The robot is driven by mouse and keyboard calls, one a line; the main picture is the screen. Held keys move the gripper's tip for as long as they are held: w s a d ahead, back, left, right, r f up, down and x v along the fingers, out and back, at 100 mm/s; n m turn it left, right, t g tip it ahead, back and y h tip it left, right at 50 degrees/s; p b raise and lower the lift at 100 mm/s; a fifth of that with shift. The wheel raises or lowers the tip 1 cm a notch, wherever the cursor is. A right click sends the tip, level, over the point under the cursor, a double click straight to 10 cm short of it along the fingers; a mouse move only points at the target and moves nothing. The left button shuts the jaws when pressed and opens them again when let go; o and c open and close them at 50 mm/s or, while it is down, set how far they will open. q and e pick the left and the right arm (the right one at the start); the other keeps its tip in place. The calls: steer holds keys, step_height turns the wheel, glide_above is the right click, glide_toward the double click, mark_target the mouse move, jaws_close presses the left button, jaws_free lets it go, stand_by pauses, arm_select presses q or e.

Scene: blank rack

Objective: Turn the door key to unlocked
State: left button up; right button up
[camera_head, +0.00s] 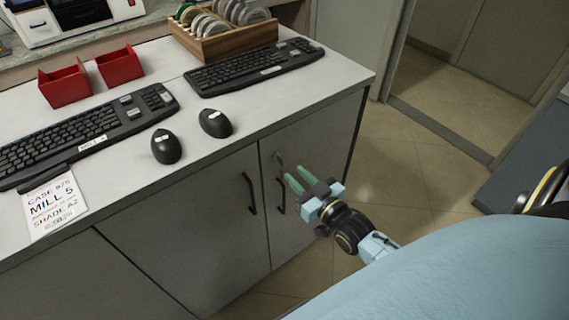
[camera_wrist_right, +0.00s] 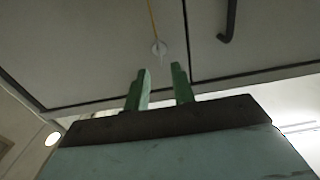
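The door key (camera_head: 279,159) is a small pale piece on the front of the right cabinet door (camera_head: 325,135), above that door's black handle (camera_head: 280,196). In the right wrist view the key (camera_wrist_right: 159,48) sticks out of the door face, with a thin yellow strip running up from it. My right gripper (camera_head: 293,180) has two green fingers, held apart and empty, in front of the door close to the key. In the right wrist view the gripper's fingertips (camera_wrist_right: 159,70) lie on either side of the key's line, short of it. My left gripper is out of view.
Another black handle (camera_head: 250,194) is on the adjoining door. The countertop (camera_head: 215,152) above holds keyboards (camera_head: 255,66), two mice (camera_head: 215,123), red bins (camera_head: 120,66), a wooden disc rack (camera_head: 225,42) and a printed card (camera_head: 54,202). Tiled floor (camera_head: 400,170) is open to the right.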

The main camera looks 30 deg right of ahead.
steer(key=w, duration=0.6)
steer(key=shift+a, duration=0.25)
jaws_close()
